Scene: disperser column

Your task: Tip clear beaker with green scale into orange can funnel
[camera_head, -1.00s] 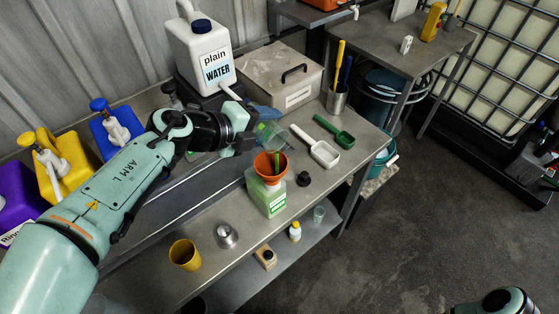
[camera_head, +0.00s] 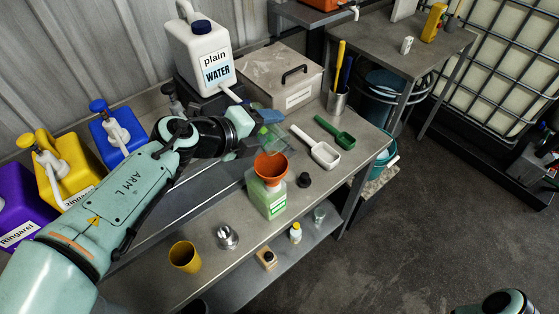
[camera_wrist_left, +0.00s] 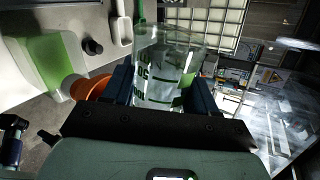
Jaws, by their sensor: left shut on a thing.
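My left gripper (camera_head: 256,126) is shut on the clear beaker (camera_head: 276,141), holding it tilted just above and behind the orange funnel (camera_head: 270,167). In the left wrist view the beaker (camera_wrist_left: 167,75), with green scale marks, sits between the dark jaws (camera_wrist_left: 160,92) and looks empty. The funnel stands in the neck of a pale green can (camera_head: 269,200) on the bench; no stream shows between beaker and funnel. The funnel (camera_wrist_left: 92,87) and can (camera_wrist_left: 50,62) also show in the wrist view. My right gripper is not in view.
On the bench (camera_head: 215,205), a black cap (camera_head: 304,180), white scoop (camera_head: 324,154) and green scoop (camera_head: 343,138) lie right of the can. A yellow cup (camera_head: 184,256) and metal vessel (camera_head: 228,237) stand in front.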

